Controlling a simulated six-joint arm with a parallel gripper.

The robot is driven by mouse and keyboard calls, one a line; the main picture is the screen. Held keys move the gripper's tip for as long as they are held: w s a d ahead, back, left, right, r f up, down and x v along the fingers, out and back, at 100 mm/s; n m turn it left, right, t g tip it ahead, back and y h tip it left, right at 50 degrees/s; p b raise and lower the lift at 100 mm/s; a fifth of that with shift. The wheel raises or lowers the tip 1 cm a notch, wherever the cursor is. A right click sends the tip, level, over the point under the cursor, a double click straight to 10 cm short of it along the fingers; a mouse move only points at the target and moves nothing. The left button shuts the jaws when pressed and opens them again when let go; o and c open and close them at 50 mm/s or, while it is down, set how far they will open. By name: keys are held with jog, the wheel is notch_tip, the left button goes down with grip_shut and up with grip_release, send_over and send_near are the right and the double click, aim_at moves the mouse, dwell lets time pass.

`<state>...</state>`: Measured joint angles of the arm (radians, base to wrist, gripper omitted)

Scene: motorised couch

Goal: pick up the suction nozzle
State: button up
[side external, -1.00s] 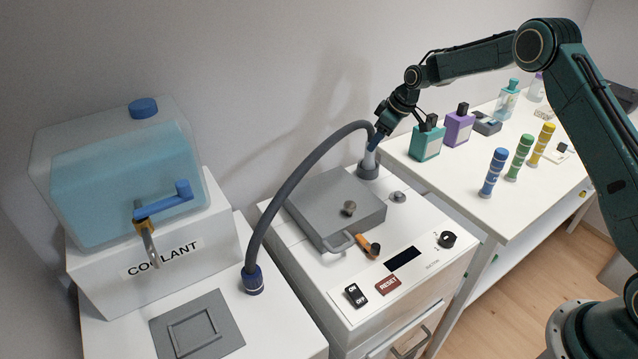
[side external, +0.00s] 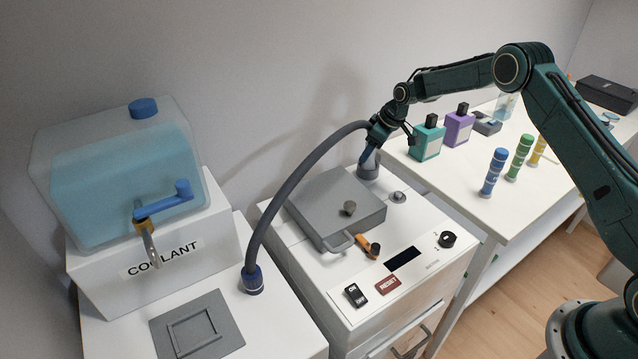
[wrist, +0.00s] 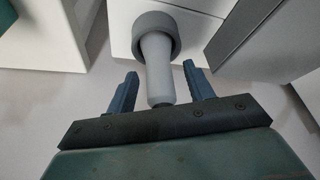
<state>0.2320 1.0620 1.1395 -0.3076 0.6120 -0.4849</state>
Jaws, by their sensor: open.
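The suction nozzle (wrist: 158,70) is a light grey tapered tube. It stands in a dark grey round holder (side external: 368,172) on the back corner of the white machine. In the wrist view the holder (wrist: 155,22) is a thick grey ring around the nozzle's far end. My gripper (wrist: 160,88) is open, with one blue finger on each side of the nozzle and a visible gap on both sides. In the side view my gripper (side external: 366,155) is down at the nozzle and mostly hides it.
A grey lid (side external: 325,200) with a knob covers the machine beside the holder. The coolant tank (side external: 125,190) stands at left. Teal (side external: 427,140) and purple (side external: 459,127) bottles stand on the table at right, close to my wrist.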

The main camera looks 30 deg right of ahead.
dwell(0.3)
jog(key=c, duration=1.1)
jog(key=shift+o, duration=0.2)
jog(key=shift+r, duration=0.1)
notch_tip(320, 180, up, 20)
dwell(0.4)
